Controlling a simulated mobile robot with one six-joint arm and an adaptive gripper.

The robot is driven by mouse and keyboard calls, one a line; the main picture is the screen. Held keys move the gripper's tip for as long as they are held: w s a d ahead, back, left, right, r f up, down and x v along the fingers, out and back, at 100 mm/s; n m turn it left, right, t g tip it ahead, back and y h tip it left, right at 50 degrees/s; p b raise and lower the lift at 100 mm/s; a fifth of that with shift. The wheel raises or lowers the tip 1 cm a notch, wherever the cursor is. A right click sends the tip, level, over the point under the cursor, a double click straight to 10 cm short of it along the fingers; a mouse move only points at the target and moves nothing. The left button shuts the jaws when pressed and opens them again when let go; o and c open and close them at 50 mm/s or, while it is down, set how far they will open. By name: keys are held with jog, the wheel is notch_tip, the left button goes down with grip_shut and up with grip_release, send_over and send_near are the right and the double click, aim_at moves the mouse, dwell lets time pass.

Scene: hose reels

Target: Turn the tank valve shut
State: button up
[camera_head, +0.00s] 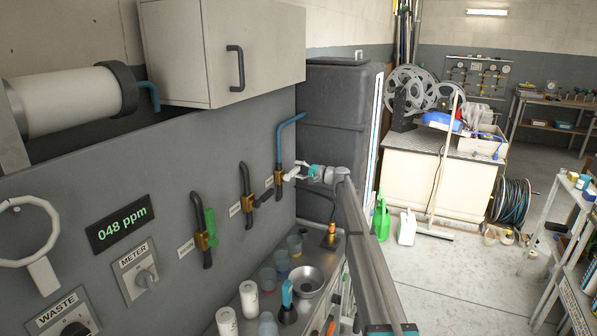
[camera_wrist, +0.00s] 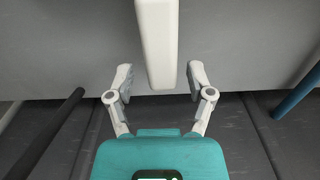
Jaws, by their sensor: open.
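Three brass valves sit on pipes along the grey wall panel. The right one (camera_head: 280,180), on a blue pipe, is the one at my gripper (camera_head: 298,170). In the wrist view, a white lever (camera_wrist: 157,35) reaches down between the two fingers of my gripper (camera_wrist: 161,80). The fingers are open, one on each side, with gaps to the lever. The small labels by the valves are too small to read, so I cannot tell which says tank.
A beige cabinet (camera_head: 258,60) hangs above the panel. Below is a bench with a metal bowl (camera_head: 307,280), cups and white rolls (camera_head: 249,299). A dark tank (camera_head: 338,120) stands behind my gripper. The floor (camera_head: 440,275) to the right is mostly free.

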jog(key=v, duration=1.1)
jog(key=shift+s+d, duration=0.2)
jog(key=shift+d, duration=0.1)
jog(key=s+a+f+n+g+h, duration=0.15)
jog(key=s+f, duration=0.25)
jog(key=s, duration=0.6)
jog(key=s+a+f+n+g+h, duration=0.1)
jog(key=s+a+f+g+h, duration=0.2)
jog(key=s, duration=0.7)
jog(key=s+f+n+g+h, duration=0.1)
jog(key=s+f+h, duration=0.2)
jog(key=s+f, duration=0.45)
jog(key=s+d+f+g+h, duration=0.1)
jog(key=s+d+h, duration=0.1)
jog(key=s, duration=0.8)
jog(key=s+d+f+n+h, duration=0.1)
jog(key=s+d+h, duration=0.2)
jog(key=s, duration=0.7)
jog(key=s+d+f+n+g+h, duration=0.1)
jog(key=s+d+f+h, duration=0.1)
jog(key=s, duration=0.8)
jog(key=shift+d+g+h, duration=0.2)
jog(key=shift+g+h, duration=0.15)
jog(key=shift+h, duration=0.4)
